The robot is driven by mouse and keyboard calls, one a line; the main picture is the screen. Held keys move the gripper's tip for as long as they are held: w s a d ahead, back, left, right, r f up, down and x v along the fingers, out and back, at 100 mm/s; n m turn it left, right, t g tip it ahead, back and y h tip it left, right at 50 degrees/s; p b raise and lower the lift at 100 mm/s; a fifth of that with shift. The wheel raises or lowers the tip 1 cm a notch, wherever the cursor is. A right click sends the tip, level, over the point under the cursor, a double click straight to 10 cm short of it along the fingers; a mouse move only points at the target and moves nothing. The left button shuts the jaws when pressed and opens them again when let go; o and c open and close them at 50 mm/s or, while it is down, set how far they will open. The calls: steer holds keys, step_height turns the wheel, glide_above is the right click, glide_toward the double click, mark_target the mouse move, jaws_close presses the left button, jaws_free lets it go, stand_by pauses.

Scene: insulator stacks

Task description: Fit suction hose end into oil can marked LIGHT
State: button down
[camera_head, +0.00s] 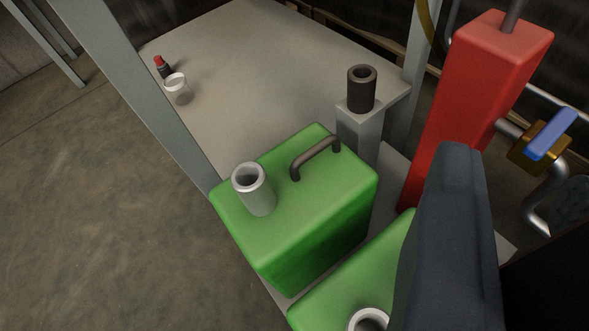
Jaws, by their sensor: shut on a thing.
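A green oil can (300,205) with a dark handle and an open grey neck (248,180) stands upright near the middle. A second green can (345,290) is below it to the right, with its open neck (369,320) cut by the bottom edge. No marking is readable on either, so I cannot tell which is LIGHT. My gripper (455,240) shows as a dark finger at lower right, in front of the second can. It is shut, apparently on the suction hose end, which is mostly hidden behind the finger and the dark shape at right.
A red column (475,95) stands at right beside a valve with a blue lever (551,134). A dark open tube (361,88) stands on a grey post. A clear cup (178,88) and a small red-capped bottle (162,66) are on the grey table (250,60), whose middle is clear.

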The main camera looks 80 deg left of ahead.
steer(key=shift+s+a+f+n+g+y+p, duration=0.15)
steer(key=shift+s+a+f+n+g+y, duration=0.15)
steer(key=shift+f+n+g, duration=0.2)
steer(key=shift+s+a+f+n+g+y+p, duration=0.1)
steer(key=shift+a+f+n+g+y, duration=0.1)
steer(key=shift+f+n+g+y, duration=0.2)
steer(key=shift+s+a+f+n+g+y+p, duration=0.2)
steer(key=shift+a+f+n+g+y, duration=0.1)
steer(key=shift+f+n+g, duration=0.25)
steer(key=shift+s+d+p, duration=0.1)
steer(key=shift+d+p, duration=0.1)
steer(key=shift+p, duration=0.1)
steer(key=b, duration=0.1)
glide_above(372, 315)
steer(key=shift+f, duration=2.9)
steer(key=shift+p, duration=1)
steer(key=shift+f+b, duration=0.45)
steer(key=shift+f, duration=2.85)
